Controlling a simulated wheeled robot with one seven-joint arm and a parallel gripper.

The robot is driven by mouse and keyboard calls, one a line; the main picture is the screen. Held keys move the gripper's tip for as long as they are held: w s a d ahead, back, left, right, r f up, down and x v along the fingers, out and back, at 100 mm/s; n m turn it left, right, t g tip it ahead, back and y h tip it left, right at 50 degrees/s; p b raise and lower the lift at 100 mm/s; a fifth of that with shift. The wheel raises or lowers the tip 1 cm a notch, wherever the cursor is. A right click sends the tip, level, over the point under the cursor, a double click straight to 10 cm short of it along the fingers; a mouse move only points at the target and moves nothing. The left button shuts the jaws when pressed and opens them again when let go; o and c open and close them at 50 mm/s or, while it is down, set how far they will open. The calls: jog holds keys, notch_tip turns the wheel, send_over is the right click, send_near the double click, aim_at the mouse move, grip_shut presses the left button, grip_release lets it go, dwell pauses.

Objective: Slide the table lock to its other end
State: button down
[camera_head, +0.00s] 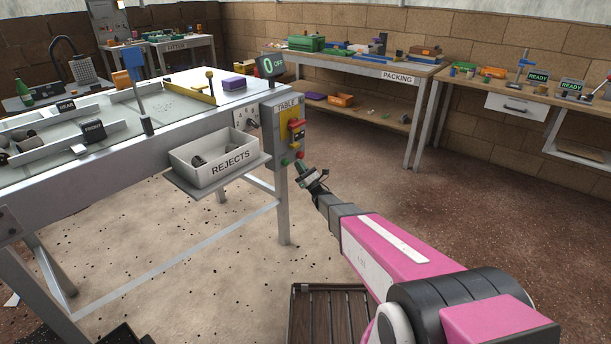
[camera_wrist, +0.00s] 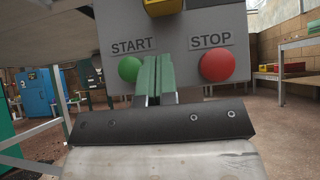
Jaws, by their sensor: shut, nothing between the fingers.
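No part in view is labelled as the lock, so I cannot tell which it is. A control panel (camera_head: 281,132) marked TABLE sits at the table's right corner, with a red handle (camera_head: 297,124) on a yellow plate. On the tabletop, a yellow bar (camera_head: 190,87) has an upright knobbed lever (camera_head: 210,76) at its right. My gripper (camera_head: 303,170) is low in front of the panel. In the wrist view its green fingers (camera_wrist: 153,76) are together and empty, between the green START button (camera_wrist: 130,69) and red STOP button (camera_wrist: 217,66). Contact with the panel cannot be told.
A REJECTS bin (camera_head: 213,160) sits on a shelf left of the panel. A display (camera_head: 270,67) reading 0 OFF stands above it. The PACKING bench (camera_head: 397,77) is behind. A slatted crate (camera_head: 330,310) is on the floor beside my arm. Open floor lies right.

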aim_at(293, 148)
jog(key=r, duration=0.3)
jog(key=shift+w+a+r, duration=0.25)
jog(key=shift+a+r, duration=0.1)
jog(key=shift+r, duration=0.65)
jog(key=shift+r, duration=1.55)
jog(key=shift+w, duration=0.1)
